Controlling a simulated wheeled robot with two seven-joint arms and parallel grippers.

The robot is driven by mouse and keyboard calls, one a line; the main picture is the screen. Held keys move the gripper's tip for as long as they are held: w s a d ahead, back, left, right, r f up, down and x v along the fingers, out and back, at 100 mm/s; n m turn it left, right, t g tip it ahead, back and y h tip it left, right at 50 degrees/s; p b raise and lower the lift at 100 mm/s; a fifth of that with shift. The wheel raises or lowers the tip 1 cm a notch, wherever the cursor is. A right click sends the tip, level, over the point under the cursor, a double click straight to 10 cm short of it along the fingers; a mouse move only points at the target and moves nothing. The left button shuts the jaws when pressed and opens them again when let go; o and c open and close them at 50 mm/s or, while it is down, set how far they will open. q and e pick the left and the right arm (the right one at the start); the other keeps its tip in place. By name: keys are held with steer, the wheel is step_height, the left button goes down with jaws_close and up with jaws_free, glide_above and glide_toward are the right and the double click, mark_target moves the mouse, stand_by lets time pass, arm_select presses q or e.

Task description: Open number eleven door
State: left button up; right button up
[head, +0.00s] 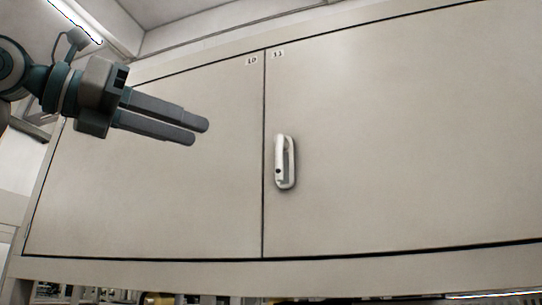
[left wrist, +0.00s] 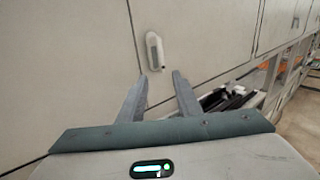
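The number eleven door (head: 400,140) is a large beige cabinet panel, labelled 11 at its top left corner, and it is closed. Its white handle (head: 285,162) is upright near the door's left edge. My left gripper (head: 202,132) is in front of the number ten door, left of the handle and a little above it, apart from it. Its two fingers are parted and empty. In the left wrist view the handle (left wrist: 154,51) shows beyond the fingers (left wrist: 160,84), with a gap between. My right gripper is not in view.
The closed number ten door (head: 150,190) adjoins on the left, across a thin dark seam. A frame rail (head: 330,272) runs below both doors. In the left wrist view, dark items (left wrist: 228,98) lie in an open space below the doors. The front of door eleven is clear.

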arm_select(q)
steer(key=shift+d, duration=0.15)
steer(key=p, duration=0.7)
glide_toward(271, 156)
steer(key=d+f, duration=0.3)
steer(key=d, duration=0.4)
steer(key=shift+d, duration=0.55)
jaws_close()
